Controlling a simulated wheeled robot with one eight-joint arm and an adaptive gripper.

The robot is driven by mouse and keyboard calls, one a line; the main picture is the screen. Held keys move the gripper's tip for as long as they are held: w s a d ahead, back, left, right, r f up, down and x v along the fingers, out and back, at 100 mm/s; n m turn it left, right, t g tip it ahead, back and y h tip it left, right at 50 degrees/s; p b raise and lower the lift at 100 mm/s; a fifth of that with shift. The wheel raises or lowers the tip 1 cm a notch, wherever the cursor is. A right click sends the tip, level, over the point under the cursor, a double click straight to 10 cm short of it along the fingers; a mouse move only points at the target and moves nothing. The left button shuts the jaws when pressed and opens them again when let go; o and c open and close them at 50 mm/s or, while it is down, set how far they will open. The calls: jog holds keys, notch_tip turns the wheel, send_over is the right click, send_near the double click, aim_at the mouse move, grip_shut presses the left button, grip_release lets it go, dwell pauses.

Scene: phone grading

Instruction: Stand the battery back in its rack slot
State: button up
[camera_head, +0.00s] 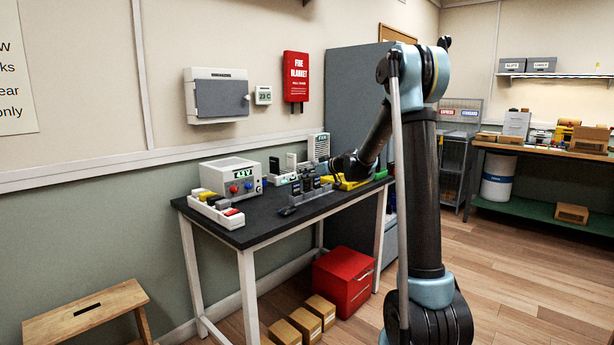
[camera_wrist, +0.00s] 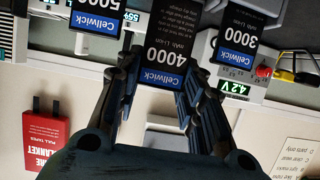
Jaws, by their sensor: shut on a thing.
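My gripper (camera_wrist: 158,85) is shut on the black battery labelled Cellwick 4000 (camera_wrist: 166,52), which sits between its two fingers in the wrist view. A 5000 battery (camera_wrist: 96,18) is to its left and a 3000 battery (camera_wrist: 238,38) to its right, both apart from the fingers. In the head view, the grey rack (camera_head: 288,210) stands near the table's front edge with dark batteries (camera_head: 308,182) upright in it. My gripper reaches in from the right at the rack. The held battery's lower end and its slot cannot be made out.
The dark table (camera_head: 258,226) also carries a white power supply (camera_head: 213,178) reading 4.2 V and a white multi-compartment tray (camera_head: 217,210) at the left. Yellow items (camera_head: 350,184) lie right of the rack. A red fire blanket box (camera_head: 296,77) hangs on the wall.

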aim_at(307, 181)
jog(key=shift+f, duration=1.8)
dwell(0.4)
jog(key=o, duration=1.2)
jog(key=shift+s, duration=0.1)
jog(key=v, duration=1.2)
jog(key=s+d+m+g+h, duration=0.2)
jog(key=s+d, duration=0.1)
jog(key=s, duration=0.9)
jog(key=s+d+f+m+g+h, duration=0.1)
jog(key=s+d+f, duration=0.4)
jog(key=s, duration=0.6)
jog(key=s+d+f+m+g+h, duration=0.1)
jog(key=s+d+f+m+h, duration=0.3)
jog(key=s, duration=0.8)
jog(key=s+d+f+m+g+h, duration=0.2)
jog(key=s+d+f, duration=0.5)
jog(key=s, duration=0.5)
jog(key=shift+s+d+f+m+h, duration=0.1)
jog(key=shift+d+m+h, duration=0.25)
jog(key=shift+d+h, duration=0.15)
jog(key=shift+s+d+f+m+h, duration=0.15)
jog(key=shift+d+m+h, duration=0.2)
jog(key=shift+d+h, duration=0.15)
